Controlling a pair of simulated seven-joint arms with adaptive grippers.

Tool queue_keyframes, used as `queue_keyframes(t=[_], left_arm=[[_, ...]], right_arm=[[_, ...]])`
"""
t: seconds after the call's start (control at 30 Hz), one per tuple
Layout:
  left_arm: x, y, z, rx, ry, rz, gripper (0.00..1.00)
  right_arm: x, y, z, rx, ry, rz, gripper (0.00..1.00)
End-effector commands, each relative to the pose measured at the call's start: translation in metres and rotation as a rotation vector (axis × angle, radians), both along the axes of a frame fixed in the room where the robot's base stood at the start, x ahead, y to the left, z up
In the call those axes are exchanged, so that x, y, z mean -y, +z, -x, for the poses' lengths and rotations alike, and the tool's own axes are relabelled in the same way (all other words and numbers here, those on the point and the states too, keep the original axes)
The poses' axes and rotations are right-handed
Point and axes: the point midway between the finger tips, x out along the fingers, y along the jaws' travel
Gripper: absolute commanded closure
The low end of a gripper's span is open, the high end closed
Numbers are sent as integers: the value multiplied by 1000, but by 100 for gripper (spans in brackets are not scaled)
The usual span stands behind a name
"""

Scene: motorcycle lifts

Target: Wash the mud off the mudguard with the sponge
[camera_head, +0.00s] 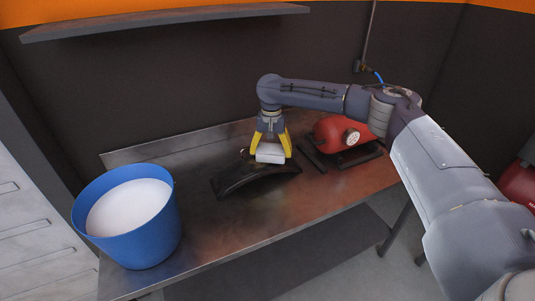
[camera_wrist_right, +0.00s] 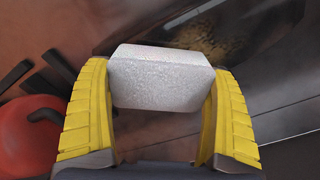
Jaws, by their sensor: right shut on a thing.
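The black curved mudguard (camera_head: 250,181) lies on the metal workbench (camera_head: 215,225). A brownish patch of mud (camera_wrist_right: 228,40) shows on it in the right wrist view. My right gripper (camera_head: 271,154) is shut on a white sponge (camera_head: 270,153), which sits between its yellow fingers. The sponge also fills the middle of the right wrist view (camera_wrist_right: 160,80). It is at the mudguard's upper side; I cannot tell if it touches. The sponge and fingers hide part of the mudguard. My left gripper is not in view.
A blue bucket (camera_head: 150,238) with whitish content stands at the bench's left end. A red tank (camera_head: 340,133) rests on a dark stand right of the mudguard. A grey shelf (camera_head: 170,20) is on the wall above. The bench front is clear.

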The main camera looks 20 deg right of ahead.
Motion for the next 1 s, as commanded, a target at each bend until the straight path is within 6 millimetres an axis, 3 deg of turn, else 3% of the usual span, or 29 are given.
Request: queue_keyframes(t=[0.03, 0.6, 1.0], left_arm=[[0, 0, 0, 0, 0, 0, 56], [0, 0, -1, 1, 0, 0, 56], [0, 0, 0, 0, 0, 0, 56]], right_arm=[[-2, 18, -2, 8, 3, -1, 33], [-14, 68, -6, 5, 18, -2, 33], [-15, 76, -6, 5, 20, -2, 33]])
